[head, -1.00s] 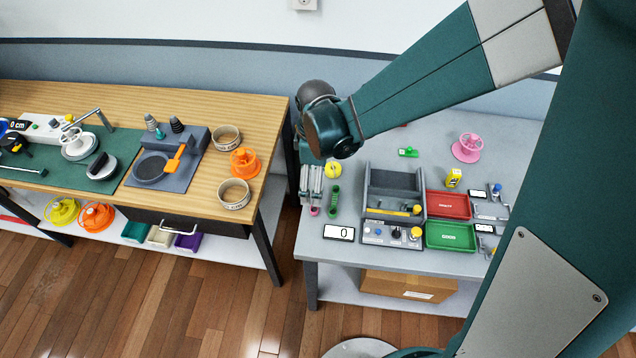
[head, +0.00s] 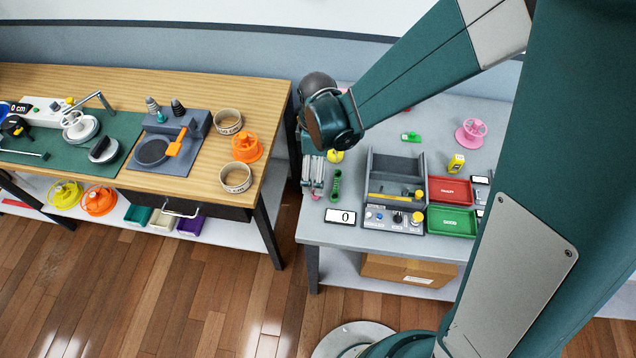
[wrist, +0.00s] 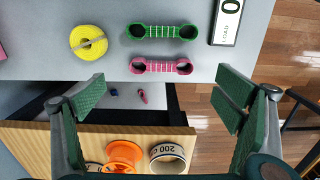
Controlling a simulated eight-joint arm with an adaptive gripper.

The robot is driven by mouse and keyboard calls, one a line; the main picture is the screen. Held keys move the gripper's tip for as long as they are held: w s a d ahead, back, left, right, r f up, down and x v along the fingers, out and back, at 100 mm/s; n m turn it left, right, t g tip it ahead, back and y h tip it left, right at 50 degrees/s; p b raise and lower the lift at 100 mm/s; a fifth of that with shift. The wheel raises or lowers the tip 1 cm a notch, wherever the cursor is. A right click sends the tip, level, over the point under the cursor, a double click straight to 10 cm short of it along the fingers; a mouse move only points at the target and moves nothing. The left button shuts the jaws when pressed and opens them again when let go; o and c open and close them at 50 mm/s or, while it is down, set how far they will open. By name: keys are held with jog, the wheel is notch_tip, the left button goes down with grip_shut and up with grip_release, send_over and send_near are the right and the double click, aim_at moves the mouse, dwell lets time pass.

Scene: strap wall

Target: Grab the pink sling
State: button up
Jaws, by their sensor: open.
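The pink sling (wrist: 160,64), a short strap with a loop at each end, lies on the grey table near its edge in the wrist view. A similar green sling (wrist: 160,31) lies beside it, farther from the edge. My gripper (wrist: 160,92) is open and empty, its green-padded fingers wide apart. In that view the pink sling appears just above the gap between the fingertips, untouched. In the head view my gripper (head: 312,188) hangs at the left edge of the grey table, left of the green sling (head: 336,184).
A yellow tape roll (wrist: 88,42) and a counter display (wrist: 227,20) flank the slings. The wooden table (head: 210,190) stands to the left across a gap, carrying an orange spool (head: 246,142) and strap rolls. A grey organiser (head: 395,165) is right of the slings.

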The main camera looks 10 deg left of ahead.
dwell(0.3)
jog(key=shift+s+d+f, duration=0.1)
jog(key=shift+f, duration=2.5)
jog(key=shift+c, duration=0.5)
jog(key=c, duration=0.8)
